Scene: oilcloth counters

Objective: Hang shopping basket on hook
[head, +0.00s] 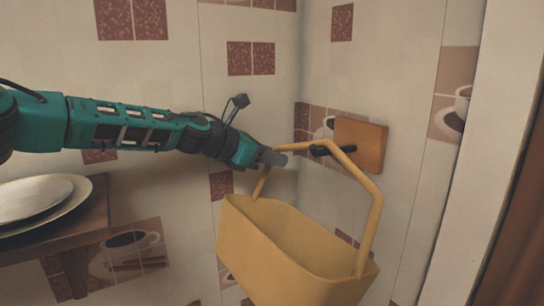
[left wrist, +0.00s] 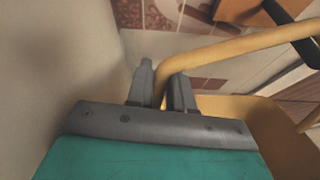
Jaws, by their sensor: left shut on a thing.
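A yellow shopping basket (head: 285,262) hangs upright from its angular handle (head: 367,228). My left gripper (head: 275,157) is shut on the handle near its upper left corner. In the left wrist view, the handle (left wrist: 235,46) passes between the two fingers (left wrist: 163,84). A black hook (head: 324,150) sticks out to the left from a wooden board (head: 362,143) on the wall. The handle's top bar crosses close by the hook. I cannot tell whether it rests on it. The hook also shows at the top right of the left wrist view (left wrist: 287,22). My right gripper is not in view.
A wooden shelf (head: 85,232) with stacked plates (head: 70,203) stands at the left, below my left arm. Tiled walls meet in a corner behind the basket. A white upright edge (head: 480,170) stands at the right.

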